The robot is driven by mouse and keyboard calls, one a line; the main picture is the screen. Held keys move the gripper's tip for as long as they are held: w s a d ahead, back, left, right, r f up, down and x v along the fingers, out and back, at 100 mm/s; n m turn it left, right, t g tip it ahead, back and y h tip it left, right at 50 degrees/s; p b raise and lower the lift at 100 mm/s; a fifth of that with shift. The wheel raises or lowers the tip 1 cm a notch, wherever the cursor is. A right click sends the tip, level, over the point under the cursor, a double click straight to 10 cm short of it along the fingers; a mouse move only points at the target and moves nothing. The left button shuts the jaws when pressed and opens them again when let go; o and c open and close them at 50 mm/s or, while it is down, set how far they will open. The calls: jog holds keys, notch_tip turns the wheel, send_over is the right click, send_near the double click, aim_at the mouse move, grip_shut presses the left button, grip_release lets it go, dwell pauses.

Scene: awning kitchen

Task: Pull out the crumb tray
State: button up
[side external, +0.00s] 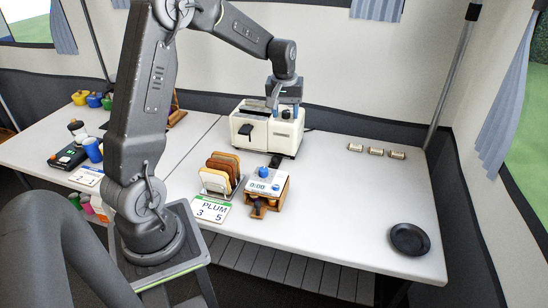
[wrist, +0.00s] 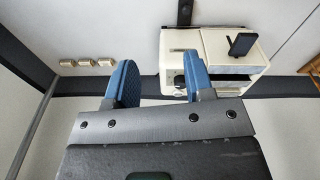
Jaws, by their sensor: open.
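The cream toaster (side external: 253,128) stands on the table near the back wall, with a black lever on its front end. It also shows in the wrist view (wrist: 190,42), at the upper right, with its black lever (wrist: 240,45) and a dark knob. I cannot make out the crumb tray clearly in either view. My gripper (side external: 284,106) is over the right part of the toaster in the side view, partly hiding it. In the wrist view its two blue fingers (wrist: 158,68) are spread apart, with nothing between them. Whether a finger touches the toaster is unclear.
In front of the toaster are a rack of bread slices (side external: 220,173), a wooden timer box (side external: 264,187) and a PLUM card (side external: 211,209). Several small cork-like pieces (side external: 376,152) lie to the right. A black plate (side external: 409,239) sits near the right corner.

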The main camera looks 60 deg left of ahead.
aim_at(274, 159)
jog(key=a+f+n+g, duration=0.1)
jog(key=a+f+n, duration=0.2)
jog(key=a+f, duration=0.55)
jog(key=shift+h, duration=0.3)
jog(key=f, duration=1.4)
jog(key=shift+w+d, duration=0.15)
jog(key=shift+w, duration=0.2)
jog(key=shift+c, duration=0.3)
grip_shut()
